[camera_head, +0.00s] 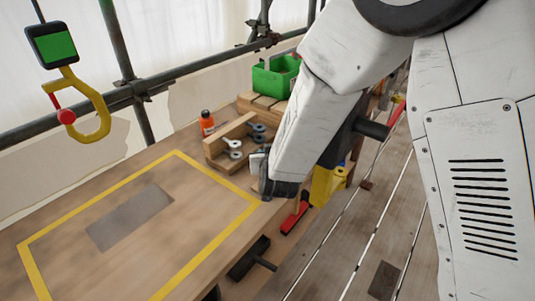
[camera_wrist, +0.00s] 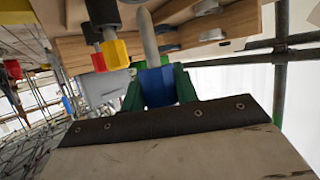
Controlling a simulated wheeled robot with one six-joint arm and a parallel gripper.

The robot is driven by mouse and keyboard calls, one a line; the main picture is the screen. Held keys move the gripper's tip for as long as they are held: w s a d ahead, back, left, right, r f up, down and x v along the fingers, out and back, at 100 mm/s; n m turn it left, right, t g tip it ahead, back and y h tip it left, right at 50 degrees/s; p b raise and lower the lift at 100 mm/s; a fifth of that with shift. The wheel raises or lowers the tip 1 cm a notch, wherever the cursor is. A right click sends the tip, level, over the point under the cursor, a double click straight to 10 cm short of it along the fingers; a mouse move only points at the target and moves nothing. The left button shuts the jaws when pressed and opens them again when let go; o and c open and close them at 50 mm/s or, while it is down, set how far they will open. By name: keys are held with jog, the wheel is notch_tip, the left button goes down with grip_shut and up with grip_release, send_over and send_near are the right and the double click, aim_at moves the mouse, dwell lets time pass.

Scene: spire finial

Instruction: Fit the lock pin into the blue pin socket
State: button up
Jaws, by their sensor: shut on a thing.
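In the wrist view, a grey pin with a rounded end (camera_wrist: 148,38) rises from a blue grip (camera_wrist: 157,86), which looks like the lock pin. My gripper (camera_wrist: 159,88) has green fingers on both sides of the blue grip and is shut on it. The pin points toward the top of that picture, near wooden boards. In the head view my arm hides the gripper and the pin. I cannot make out the blue pin socket for certain in either view.
A wooden tray (camera_head: 217,151) with grey rings, an orange bottle (camera_head: 207,123) and a green bin (camera_head: 274,78) stand along the bench's far side. The yellow-outlined bench area (camera_head: 180,235) is mostly clear. Red and yellow tool ends (camera_wrist: 115,53) lie close left of the pin.

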jog(key=shift+f, duration=0.1)
dwell(0.6)
jog(key=shift+f, duration=0.3)
jog(key=shift+f, duration=0.3)
jog(key=shift+f, duration=0.35)
jog(key=shift+f, duration=1.4)
jog(key=o, duration=1.1)
jog(key=shift+c, duration=0.2)
jog(key=shift+s, duration=0.1)
jog(key=v, duration=0.7)
jog(key=shift+s+r, duration=0.15)
jog(key=shift+s, duration=0.1)
